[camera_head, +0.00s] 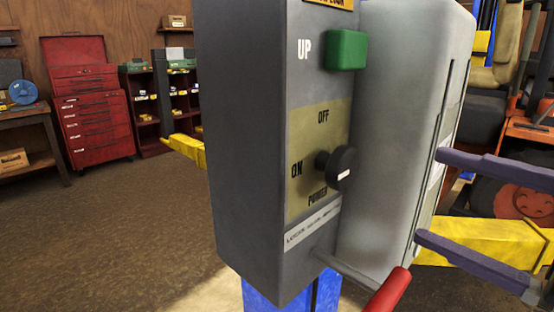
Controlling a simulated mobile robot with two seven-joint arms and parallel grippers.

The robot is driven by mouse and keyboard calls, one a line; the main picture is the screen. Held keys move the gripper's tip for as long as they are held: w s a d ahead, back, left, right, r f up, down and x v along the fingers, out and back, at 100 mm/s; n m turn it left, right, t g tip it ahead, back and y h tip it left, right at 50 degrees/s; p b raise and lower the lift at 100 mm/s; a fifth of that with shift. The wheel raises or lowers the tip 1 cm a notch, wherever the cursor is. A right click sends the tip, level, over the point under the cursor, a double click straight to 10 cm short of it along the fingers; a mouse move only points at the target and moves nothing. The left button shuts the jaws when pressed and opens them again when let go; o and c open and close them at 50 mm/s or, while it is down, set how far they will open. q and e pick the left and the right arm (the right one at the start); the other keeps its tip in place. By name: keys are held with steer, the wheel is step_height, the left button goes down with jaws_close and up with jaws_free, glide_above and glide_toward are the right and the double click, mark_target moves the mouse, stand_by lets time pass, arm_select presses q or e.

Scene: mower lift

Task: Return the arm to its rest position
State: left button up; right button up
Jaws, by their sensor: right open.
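A grey control box (245,150) fills the middle of the view, with a green UP button (346,50) and a black power knob (336,168) on its face. The knob has a white mark; OFF is printed above it and ON to its left. I cannot tell which setting it is at. A lever with a red grip (388,291) sticks out below. My right gripper (428,197) comes in from the right edge, its two purple fingers spread apart, with nothing seen between them. Its fingertips are beside the light grey housing (395,130); contact cannot be told. My left gripper is out of view.
A blue post (290,296) stands under the box. Yellow lift bars (187,149) show on both sides. A mower with a red wheel (523,203) is behind my right gripper. A red tool chest (95,125), shelves and a workbench line the back wall. The floor at left is clear.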

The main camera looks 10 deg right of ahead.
steer(key=s+d+f+m+g+h, duration=0.35)
steer(key=f+m+h, duration=0.6)
steer(key=m, duration=0.75)
steer(key=s+a+f+m+g+p, duration=0.1)
steer(key=s+a+f+m+g, duration=0.1)
steer(key=s+m+g, duration=0.3)
steer(key=s+a+f+m+g, duration=0.1)
steer(key=s+a+f+g, duration=0.15)
steer(key=s, duration=0.45)
step_height(320, 180, up, 39)
steer(key=s+p, duration=0.1)
steer(key=p, duration=3.7)
steer(key=shift+s+a+h, duration=0.25)
steer(key=shift+a+h, duration=0.1)
steer(key=shift+f, duration=0.2)
